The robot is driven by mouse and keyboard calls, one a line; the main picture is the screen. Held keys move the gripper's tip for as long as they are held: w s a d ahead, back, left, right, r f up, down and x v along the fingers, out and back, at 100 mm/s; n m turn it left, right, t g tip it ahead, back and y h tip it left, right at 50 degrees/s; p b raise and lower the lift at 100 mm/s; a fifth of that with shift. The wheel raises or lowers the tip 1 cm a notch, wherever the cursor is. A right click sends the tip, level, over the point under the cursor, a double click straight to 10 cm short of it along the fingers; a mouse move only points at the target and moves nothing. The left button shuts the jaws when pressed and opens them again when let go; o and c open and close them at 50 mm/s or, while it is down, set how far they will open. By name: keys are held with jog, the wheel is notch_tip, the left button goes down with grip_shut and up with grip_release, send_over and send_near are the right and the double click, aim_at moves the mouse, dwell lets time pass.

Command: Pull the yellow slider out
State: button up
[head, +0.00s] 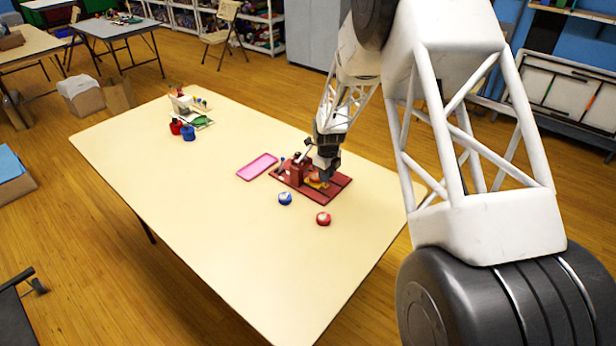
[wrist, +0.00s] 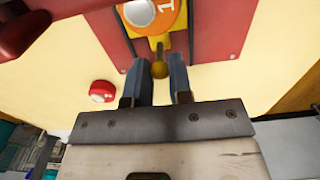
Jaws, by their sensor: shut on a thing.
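The yellow slider shows in the wrist view as a yellow strip with a short rod and round knob (wrist: 159,69). It projects from under an orange disc (wrist: 176,8) marked with a 1, on a dark red board (wrist: 222,30). My gripper (wrist: 157,66) is shut on the slider's knob, with one finger on each side. In the head view my gripper (head: 326,174) is low over the red board (head: 335,191), and a bit of yellow (head: 316,184) shows beside it. The fingers and arm partly hide the slider there.
A pink tray (head: 257,167) lies left of the board. A blue round piece (head: 285,198) and a red round piece (head: 323,219) lie in front of it. Red and blue pots (head: 188,134) stand at the table's far end. The table's near left (head: 215,225) is clear.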

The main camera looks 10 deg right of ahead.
jog(key=shift+s+d, duration=1.9)
jog(key=o, duration=0.8)
jog(key=shift+c, duration=0.2)
notch_tip(320, 180, up, 8)
jog(key=shift+f, duration=0.25)
